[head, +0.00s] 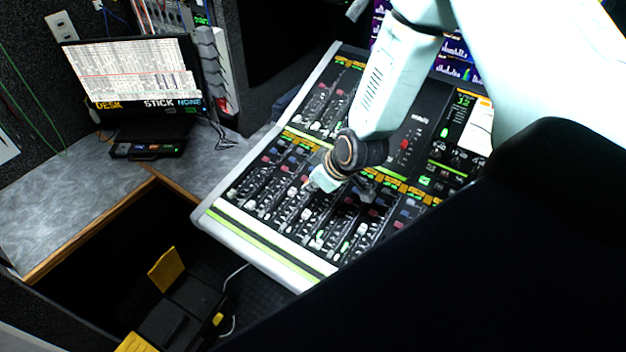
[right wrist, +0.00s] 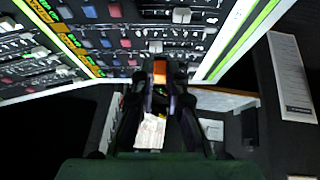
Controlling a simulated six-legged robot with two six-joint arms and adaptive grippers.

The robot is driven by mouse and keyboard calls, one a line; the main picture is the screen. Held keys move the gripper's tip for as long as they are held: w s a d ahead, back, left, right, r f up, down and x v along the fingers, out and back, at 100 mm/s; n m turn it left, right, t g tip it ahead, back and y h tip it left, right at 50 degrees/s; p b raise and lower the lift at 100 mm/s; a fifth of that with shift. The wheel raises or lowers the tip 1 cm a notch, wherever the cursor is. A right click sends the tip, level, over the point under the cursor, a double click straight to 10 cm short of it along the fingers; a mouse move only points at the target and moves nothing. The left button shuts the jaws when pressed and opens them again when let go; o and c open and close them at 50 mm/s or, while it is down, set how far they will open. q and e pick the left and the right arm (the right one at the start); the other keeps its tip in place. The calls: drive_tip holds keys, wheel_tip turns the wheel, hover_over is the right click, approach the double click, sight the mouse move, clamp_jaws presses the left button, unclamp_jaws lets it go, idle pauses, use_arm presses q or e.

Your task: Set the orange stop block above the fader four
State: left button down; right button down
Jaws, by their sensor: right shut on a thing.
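The orange stop block (right wrist: 160,72) shows in the right wrist view between the two dark fingertips of my right gripper (right wrist: 160,80), which is shut on it. In the head view my right gripper (head: 324,180) is over the front half of the mixing console (head: 262,242), among the lower fader strips. The block cannot be made out clearly there. Several pale fader caps (head: 316,243) stand in the strips near the console's front edge. I cannot tell which one is fader four, or whether the block touches the panel. My left gripper is not in view.
A monitor (head: 135,75) and a small black box (head: 147,149) are on the grey desk (head: 75,205) at the left. A black case with yellow parts (head: 167,270) lies low in front of the console. A paper sheet (right wrist: 293,75) shows at the right wrist view's right.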

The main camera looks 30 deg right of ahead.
drive_tip(key=shift+f+b, duration=0.5)
drive_tip(key=shift+f, duration=0.35)
drive_tip(key=shift+s+d+f+b, duration=0.1)
drive_tip(key=shift+d+f+b, duration=0.1)
drive_tip(key=shift+f+b, duration=0.75)
drive_tip(key=shift+f, duration=0.45)
drive_tip(key=shift+w+d+f+b, duration=0.1)
drive_tip(key=shift+w+f+b, duration=0.2)
drive_tip(key=shift+f+b, duration=0.25)
drive_tip(key=shift+s+r, duration=0.15)
drive_tip(key=shift+s, duration=0.05)
drive_tip(key=shift+w, duration=0.25)
drive_tip(key=shift+s, duration=0.15)
drive_tip(key=shift+p, duration=0.5)
